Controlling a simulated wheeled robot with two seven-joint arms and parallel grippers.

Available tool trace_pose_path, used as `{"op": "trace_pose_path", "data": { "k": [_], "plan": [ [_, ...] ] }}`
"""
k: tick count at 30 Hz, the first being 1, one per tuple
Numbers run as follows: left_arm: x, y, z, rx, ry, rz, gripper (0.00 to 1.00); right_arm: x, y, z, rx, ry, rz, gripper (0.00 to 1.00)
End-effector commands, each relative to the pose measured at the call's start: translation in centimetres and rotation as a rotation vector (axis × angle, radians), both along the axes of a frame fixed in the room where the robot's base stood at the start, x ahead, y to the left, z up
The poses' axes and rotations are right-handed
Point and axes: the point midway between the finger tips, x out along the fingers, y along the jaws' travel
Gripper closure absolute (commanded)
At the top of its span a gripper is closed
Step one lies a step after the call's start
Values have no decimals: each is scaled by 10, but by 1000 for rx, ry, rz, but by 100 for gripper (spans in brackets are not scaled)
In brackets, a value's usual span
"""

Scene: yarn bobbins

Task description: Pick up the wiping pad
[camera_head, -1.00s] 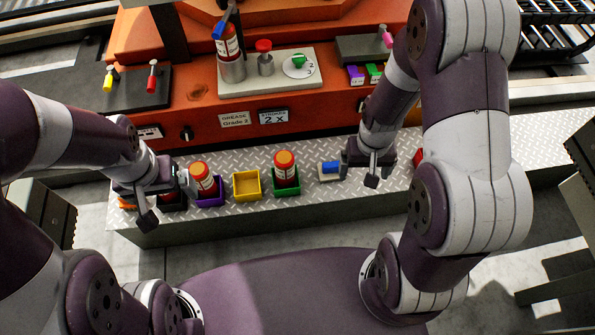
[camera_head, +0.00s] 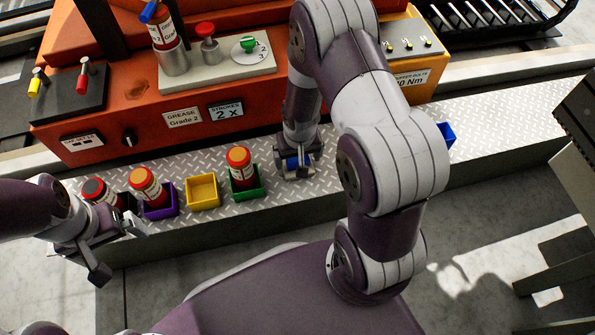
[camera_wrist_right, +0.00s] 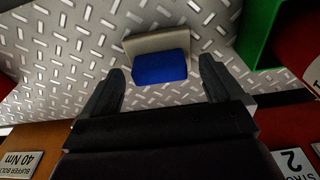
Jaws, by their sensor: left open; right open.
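The wiping pad, a blue block on a pale beige base, lies on the metal tread-plate ledge. In the right wrist view the pad (camera_wrist_right: 160,67) lies between and just beyond the fingertips, apart from both. In the head view the pad (camera_head: 291,163) is partly hidden by my right gripper (camera_head: 297,172), which is right over it. My right gripper (camera_wrist_right: 161,85) is open and empty. My left gripper (camera_head: 118,248) is open and empty in front of the ledge at the left, far from the pad.
Left of the pad along the ledge (camera_head: 500,110) stand a green bin (camera_head: 250,192) holding a can, an empty yellow bin (camera_head: 202,202), and a purple bin (camera_head: 163,212) holding a can. A blue bin (camera_head: 447,136) is at the right. The orange machine (camera_head: 150,128) rises behind.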

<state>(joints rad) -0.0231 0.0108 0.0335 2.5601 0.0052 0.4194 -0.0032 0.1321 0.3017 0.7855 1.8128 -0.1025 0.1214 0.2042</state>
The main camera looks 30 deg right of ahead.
Motion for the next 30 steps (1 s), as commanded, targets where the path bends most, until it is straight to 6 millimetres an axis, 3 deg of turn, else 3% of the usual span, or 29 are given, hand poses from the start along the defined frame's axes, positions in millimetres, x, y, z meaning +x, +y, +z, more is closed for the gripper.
{"op": "trace_pose_path", "data": {
  "k": [1, 8, 13, 14, 23, 30],
  "plan": [
    [0, 0, -14, 0, 0, 0, 0, 1, -1, -16, 0, 1, -1, 6],
    [0, 0, -10, 0, -1, 0, 0, 2, -1, -13, 0, 0, -1, 6],
    [0, 0, -10, 0, -1, 0, 0, 1, -1, -13, 0, 1, -1, 62],
    [0, 0, -10, 0, -1, 0, 0, 1, -1, -13, 0, 1, -1, 64],
    [0, 0, -6, 0, 0, 0, 0, 2, -1, -9, 0, 0, -1, 64],
    [0, 0, 27, 0, 0, 0, 0, 2, -1, 29, 0, 0, -1, 64]
  ]
}}
